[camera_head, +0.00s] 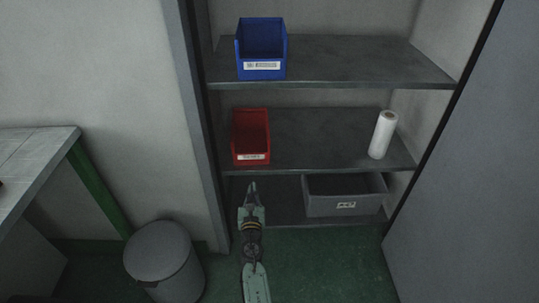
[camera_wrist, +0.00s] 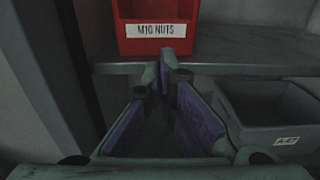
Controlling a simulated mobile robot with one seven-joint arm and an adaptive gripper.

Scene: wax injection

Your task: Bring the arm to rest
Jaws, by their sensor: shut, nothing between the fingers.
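My gripper (camera_head: 252,187) is in front of the open cabinet, below the red bin and left of the grey bin. Its fingers are shut with nothing between them, and the closed tips show in the wrist view (camera_wrist: 166,62). My arm reaches up toward the shelves from the bottom of the head view.
A red bin (camera_head: 251,138), labelled M10 NUTS in the wrist view (camera_wrist: 155,12), and a white roll (camera_head: 383,135) stand on the middle shelf. A blue bin (camera_head: 261,48) is above; a grey bin (camera_head: 345,205) is below. A trash can (camera_head: 164,263) stands left; the cabinet door (camera_head: 455,190) is right.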

